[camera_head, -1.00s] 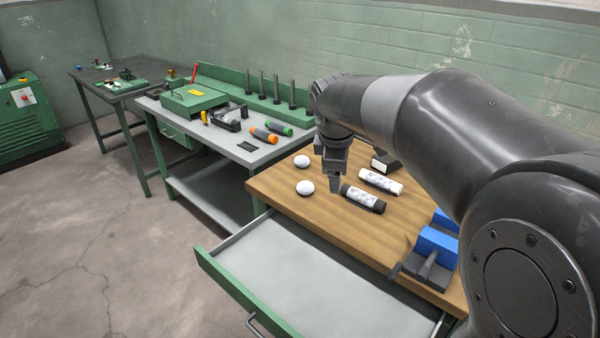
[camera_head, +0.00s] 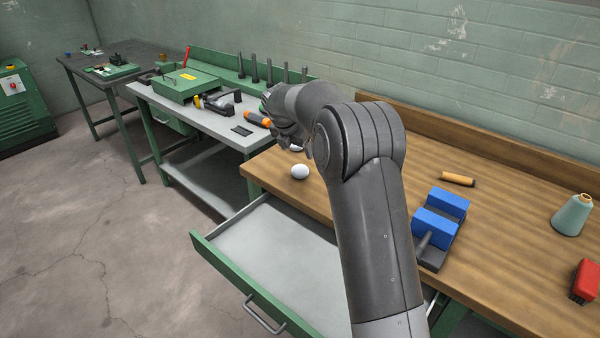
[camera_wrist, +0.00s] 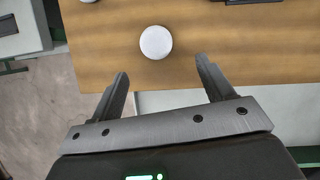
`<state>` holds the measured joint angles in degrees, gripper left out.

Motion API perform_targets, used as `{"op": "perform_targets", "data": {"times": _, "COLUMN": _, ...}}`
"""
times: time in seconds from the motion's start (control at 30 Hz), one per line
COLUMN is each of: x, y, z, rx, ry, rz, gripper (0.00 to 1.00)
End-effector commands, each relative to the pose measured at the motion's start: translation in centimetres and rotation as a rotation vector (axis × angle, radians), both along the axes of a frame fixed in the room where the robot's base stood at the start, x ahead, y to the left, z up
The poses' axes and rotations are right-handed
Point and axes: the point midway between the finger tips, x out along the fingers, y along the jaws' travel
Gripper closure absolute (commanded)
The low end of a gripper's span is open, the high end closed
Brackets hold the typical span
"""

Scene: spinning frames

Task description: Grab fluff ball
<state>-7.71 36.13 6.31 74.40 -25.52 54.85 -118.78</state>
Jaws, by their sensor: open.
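A white fluff ball (camera_head: 300,171) lies on the wooden workbench (camera_head: 505,215) near its front left edge. In the wrist view a white ball (camera_wrist: 156,42) lies just beyond and between my gripper's fingertips (camera_wrist: 161,68). The fingers are apart and hold nothing. A second white ball (camera_wrist: 89,1) is cut off at the top left of the wrist view.
The open drawer (camera_head: 270,262) juts out below the bench front. A blue vise (camera_head: 440,215), an orange-brown cylinder (camera_head: 458,179), a thread cone (camera_head: 572,215) and a red brush (camera_head: 586,280) stand to the right. A grey bench (camera_head: 200,117) with tools adjoins at left.

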Motion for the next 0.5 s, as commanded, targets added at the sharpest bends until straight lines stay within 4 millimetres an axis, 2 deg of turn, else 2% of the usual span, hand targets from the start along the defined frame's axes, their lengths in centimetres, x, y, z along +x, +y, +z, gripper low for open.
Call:
{"op": "perform_targets", "data": {"times": 0.27, "x": 1.2, "y": 0.1, "z": -2.0, "rx": -0.023, "ry": 0.015, "rz": 0.051, "gripper": 0.26}}
{"op": "perform_targets", "data": {"times": 0.5, "x": 2.4, "y": -0.7, "z": -5.4, "rx": -0.022, "ry": 0.016, "rz": 0.049, "gripper": 0.26}}
